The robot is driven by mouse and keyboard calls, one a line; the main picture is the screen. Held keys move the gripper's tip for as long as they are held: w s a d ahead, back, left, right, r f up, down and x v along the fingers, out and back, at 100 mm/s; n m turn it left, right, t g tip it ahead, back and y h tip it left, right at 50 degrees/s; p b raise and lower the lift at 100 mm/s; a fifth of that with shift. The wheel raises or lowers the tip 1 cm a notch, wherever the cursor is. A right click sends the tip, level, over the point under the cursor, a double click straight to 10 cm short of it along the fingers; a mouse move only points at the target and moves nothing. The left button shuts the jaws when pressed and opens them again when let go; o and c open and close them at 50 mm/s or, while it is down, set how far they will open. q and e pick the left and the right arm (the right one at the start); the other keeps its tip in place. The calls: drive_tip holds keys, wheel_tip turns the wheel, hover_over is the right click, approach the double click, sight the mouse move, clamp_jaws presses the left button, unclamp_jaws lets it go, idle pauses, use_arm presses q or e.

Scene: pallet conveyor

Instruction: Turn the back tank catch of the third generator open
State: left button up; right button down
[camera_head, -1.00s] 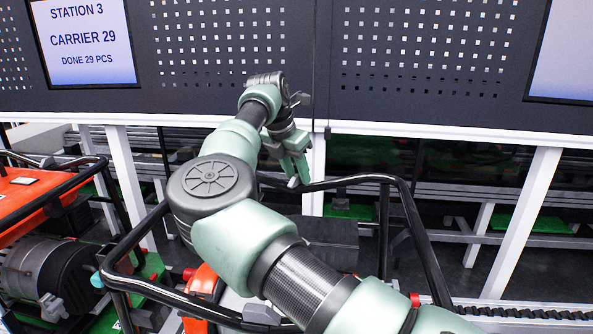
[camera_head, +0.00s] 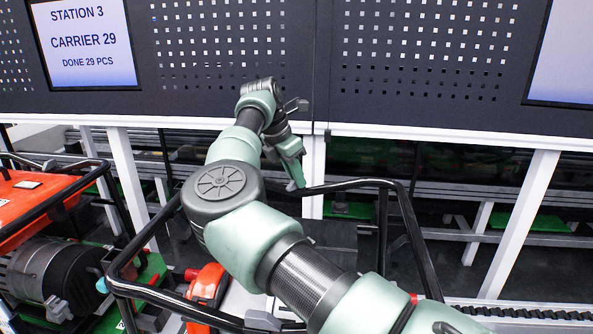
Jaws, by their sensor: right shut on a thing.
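The generator in the middle has a black tube frame (camera_head: 412,235) and an orange part (camera_head: 206,284) low on its left. My right arm crosses over it from the bottom right and hides much of it. My right gripper (camera_head: 295,178) points down at the far bar of the frame. It is shut on a small grey piece there, which looks like the back tank catch; the gripper mostly hides it, so its angle is unclear. A grey catch-like part (camera_head: 263,321) shows at the near side. My left gripper is out of view.
Another generator with an orange top (camera_head: 35,195) and a black frame stands at left. A dark perforated panel (camera_head: 420,60) with a station screen (camera_head: 85,40) spans the back, above white posts (camera_head: 520,225). A conveyor chain (camera_head: 530,313) runs at bottom right.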

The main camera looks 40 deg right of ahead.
drive_tip(key=m+p, duration=0.1)
drive_tip(key=m+g+p, duration=0.1)
drive_tip(key=m+p, duration=0.1)
drive_tip(key=m+g+p, duration=0.1)
drive_tip(key=m+p, duration=0.1)
drive_tip(key=shift+w+d+r+y, duration=0.15)
drive_tip(key=shift+r+y, duration=0.15)
drive_tip(key=shift+r, duration=0.05)
drive_tip(key=shift+f+m+y+p, duration=0.2)
drive_tip(key=shift+m+y+p, duration=0.1)
drive_tip(key=shift+m+p, duration=1)
drive_tip(key=shift+g, duration=0.3)
drive_tip(key=c, duration=1.4)
unclamp_jaws()
drive_tip(key=shift+f, duration=0.1)
drive_tip(key=shift+c, duration=0.2)
